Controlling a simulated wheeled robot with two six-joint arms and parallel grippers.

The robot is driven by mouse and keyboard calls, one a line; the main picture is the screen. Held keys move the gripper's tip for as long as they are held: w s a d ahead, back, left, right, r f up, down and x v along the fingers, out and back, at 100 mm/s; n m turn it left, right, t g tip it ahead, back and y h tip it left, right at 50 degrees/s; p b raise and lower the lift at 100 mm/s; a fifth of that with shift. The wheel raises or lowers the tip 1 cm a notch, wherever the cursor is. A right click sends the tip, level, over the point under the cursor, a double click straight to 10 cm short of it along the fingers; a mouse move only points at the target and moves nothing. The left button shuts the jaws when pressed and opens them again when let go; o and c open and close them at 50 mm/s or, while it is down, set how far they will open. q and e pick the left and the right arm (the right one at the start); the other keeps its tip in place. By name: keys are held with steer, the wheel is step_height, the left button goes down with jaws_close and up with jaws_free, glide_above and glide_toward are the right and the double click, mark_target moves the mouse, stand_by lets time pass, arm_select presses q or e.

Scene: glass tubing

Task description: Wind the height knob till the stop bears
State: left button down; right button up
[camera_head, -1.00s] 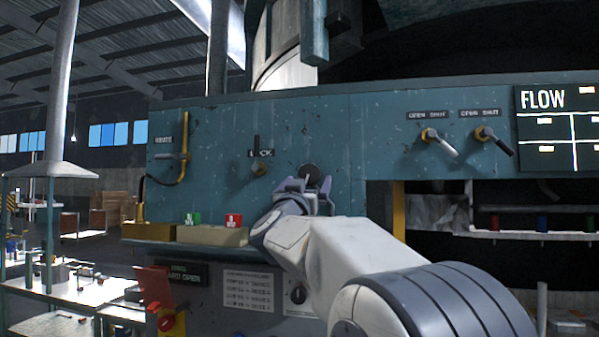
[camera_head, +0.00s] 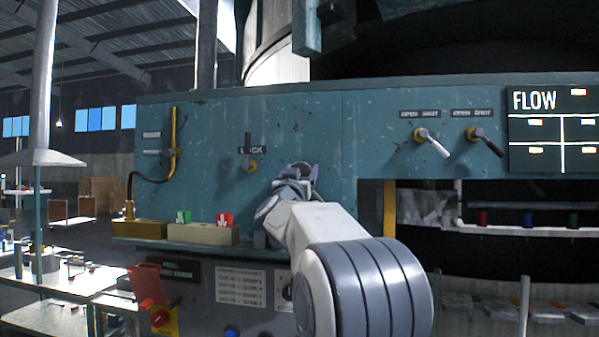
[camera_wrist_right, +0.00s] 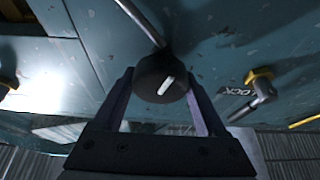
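The height knob (camera_wrist_right: 158,82) is a round black knob with a white line on its face, on the teal panel. In the right wrist view it sits between the fingers of my right gripper (camera_wrist_right: 160,80), and both fingertips appear to touch its sides. The white line is tilted. In the head view my right gripper (camera_head: 297,172) is up against the panel, right of the LOCK lever (camera_head: 251,165), and hides most of the knob. I cannot make out the stop. My left gripper is not in view.
Two OPEN/SHUT levers (camera_head: 432,143) and the FLOW display (camera_head: 553,130) are at the panel's right. A ledge below carries a tan block (camera_head: 203,234) with green and red tags. A red flap (camera_head: 148,284) sticks out lower left.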

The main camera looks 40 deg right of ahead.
steer(key=shift+a, duration=0.25)
steer(key=shift+c, duration=1)
steer(key=shift+d, duration=0.2)
steer(key=shift+s+m+g+h+p, duration=0.1)
steer(key=shift+m+g+h+p, duration=0.4)
steer(key=shift+m, duration=1.15)
steer(key=shift+m+g+h+p, duration=0.1)
steer(key=shift+m+g+h, duration=0.2)
steer(key=shift+m+g, duration=0.95)
steer(key=shift+s+d+m+g+p, duration=0.1)
steer(key=shift+m+g+p, duration=0.25)
steer(key=shift+m, duration=1.05)
steer(key=shift+d+m+g+p, duration=0.1)
steer(key=shift+m+g, duration=0.3)
steer(key=shift+m, duration=1)
steer(key=shift+h, duration=0.3)
steer(key=o, duration=1.3)
steer(key=shift+a+f, duration=0.1)
